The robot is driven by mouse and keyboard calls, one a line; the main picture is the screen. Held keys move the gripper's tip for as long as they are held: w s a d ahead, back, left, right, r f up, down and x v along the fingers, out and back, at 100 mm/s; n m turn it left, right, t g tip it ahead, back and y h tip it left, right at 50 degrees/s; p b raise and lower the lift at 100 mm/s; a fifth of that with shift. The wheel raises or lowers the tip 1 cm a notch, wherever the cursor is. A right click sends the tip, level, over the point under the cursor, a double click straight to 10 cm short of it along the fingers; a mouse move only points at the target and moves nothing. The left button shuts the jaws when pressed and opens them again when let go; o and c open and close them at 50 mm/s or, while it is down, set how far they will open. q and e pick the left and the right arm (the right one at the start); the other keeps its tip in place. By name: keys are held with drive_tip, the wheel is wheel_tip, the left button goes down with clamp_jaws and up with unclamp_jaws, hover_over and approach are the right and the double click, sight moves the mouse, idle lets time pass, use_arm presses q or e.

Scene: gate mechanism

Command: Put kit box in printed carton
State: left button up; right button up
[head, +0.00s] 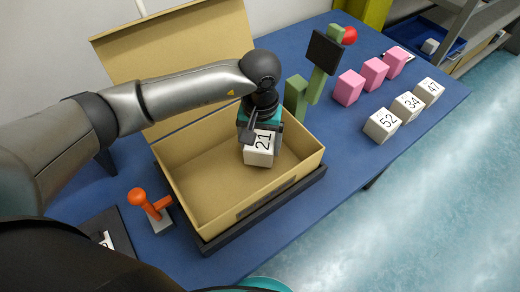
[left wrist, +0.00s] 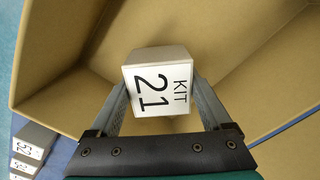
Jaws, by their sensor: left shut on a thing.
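A white kit box marked 21 (head: 259,152) is in my left gripper (head: 260,135), which is shut on it. In the left wrist view the kit box (left wrist: 158,85) sits between the two fingers, its face reading KIT 21. The brown carton (head: 190,203) stands open on the table with its lid raised at the back. The gripper and kit box are over the right part of the carton's interior. I cannot tell whether the box touches the floor. My right gripper is not in view.
White boxes marked 52 (head: 381,125), 34 (head: 407,106) and 47 (head: 429,92) and several pink blocks (head: 349,88) stand on the blue table (head: 345,150). A green gate post with a dark plate (head: 325,52) stands behind the carton. An orange lever (head: 148,204) stands left of it.

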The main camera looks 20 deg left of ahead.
sight(260, 141)
use_arm(q)
drive_tip(key=shift+f, duration=1.35)
drive_tip(key=shift+f, duration=0.1)
drive_tip(key=o, duration=1.6)
drive_tip(key=shift+c, duration=0.2)
wheel_tip(260, 141, up, 12)
drive_tip(key=shift+r, duration=0.1)
